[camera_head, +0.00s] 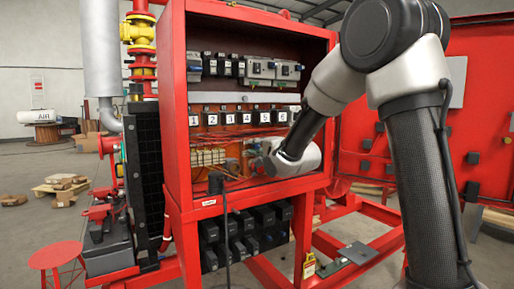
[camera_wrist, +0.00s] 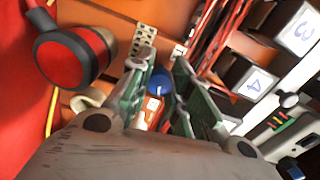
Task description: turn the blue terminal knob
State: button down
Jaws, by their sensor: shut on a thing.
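The blue terminal knob (camera_wrist: 160,84) shows in the wrist view as a small round blue piece. It sits between the two green-edged fingers of my gripper (camera_wrist: 163,66), which are shut on it. A small orange-and-white part lies just below the knob in the picture. In the head view my gripper is inside the lower part of the open red cabinet (camera_head: 174,130). The knob cannot be made out there.
A red-faced black round part (camera_wrist: 70,60) stands close to the left of my fingers in the wrist view. Red and black wires run above right. Numbered black blocks (camera_wrist: 252,80) lie to the right. Cabinet walls enclose my wrist.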

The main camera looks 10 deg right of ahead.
jog(key=shift+m, duration=1.5)
jog(key=c, duration=1.3)
grip_release()
jog(key=shift+d, duration=0.1)
jog(key=v, duration=1.2)
